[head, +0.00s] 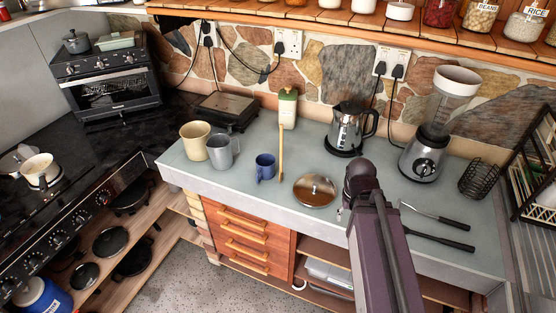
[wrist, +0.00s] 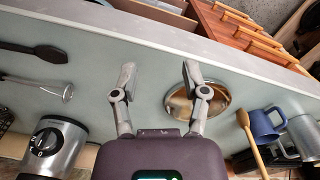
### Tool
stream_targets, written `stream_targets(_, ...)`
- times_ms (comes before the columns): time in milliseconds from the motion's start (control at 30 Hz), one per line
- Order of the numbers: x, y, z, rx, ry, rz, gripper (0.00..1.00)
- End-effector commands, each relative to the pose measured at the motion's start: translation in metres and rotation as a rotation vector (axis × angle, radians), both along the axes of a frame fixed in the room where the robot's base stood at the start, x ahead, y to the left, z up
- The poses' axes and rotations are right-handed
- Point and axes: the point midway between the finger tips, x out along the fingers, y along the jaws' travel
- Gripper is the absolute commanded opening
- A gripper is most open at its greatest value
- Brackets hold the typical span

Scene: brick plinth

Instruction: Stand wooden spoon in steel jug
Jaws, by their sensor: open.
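The wooden spoon (head: 281,150) lies on the grey counter right of a blue mug, its bowl toward the front edge and its handle toward the wall. It also shows in the wrist view (wrist: 251,138), at the lower right. The steel jug (head: 222,152) stands upright left of the blue mug, with a handle on its right side. The jug is partly in the wrist view at the right edge (wrist: 304,132). My gripper (wrist: 158,72) is open and empty above the counter, beside a round lid and apart from the spoon. In the head view my arm mostly hides it.
A blue mug (head: 265,167) stands between jug and spoon. A cream pot (head: 195,141) is left of the jug. A round metal lid (head: 315,190) lies right of the spoon. A kettle (head: 347,128), blender (head: 425,155) and dark utensils (head: 440,238) are further right.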

Motion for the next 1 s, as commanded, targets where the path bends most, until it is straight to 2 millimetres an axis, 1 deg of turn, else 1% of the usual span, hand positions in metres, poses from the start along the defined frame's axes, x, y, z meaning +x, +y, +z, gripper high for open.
stream_targets(100, 0.006, 0.002, -0.002, -0.035, -0.007, 0.052, 0.58)
stream_targets(167, 0.01, -0.007, -0.003, -0.066, -0.013, 0.101, 0.58)
stream_targets(233, 0.016, -0.007, -0.004, -0.113, -0.019, 0.171, 0.58)
stream_targets(367, 0.033, 0.001, -0.006, -0.236, -0.032, 0.347, 0.58)
stream_targets(467, 0.049, 0.01, -0.004, -0.354, -0.038, 0.512, 0.58)
stream_targets(633, 0.077, 0.034, 0.006, -0.58, -0.026, 0.813, 0.58)
stream_targets(767, 0.097, 0.059, 0.018, -0.761, -0.001, 1.036, 0.58)
stream_targets(867, 0.112, 0.082, 0.03, -0.906, 0.033, 1.201, 0.58)
stream_targets(967, 0.124, 0.109, 0.043, -1.057, 0.077, 1.357, 0.58)
stream_targets(1000, 0.129, 0.121, 0.049, -1.12, 0.097, 1.417, 0.58)
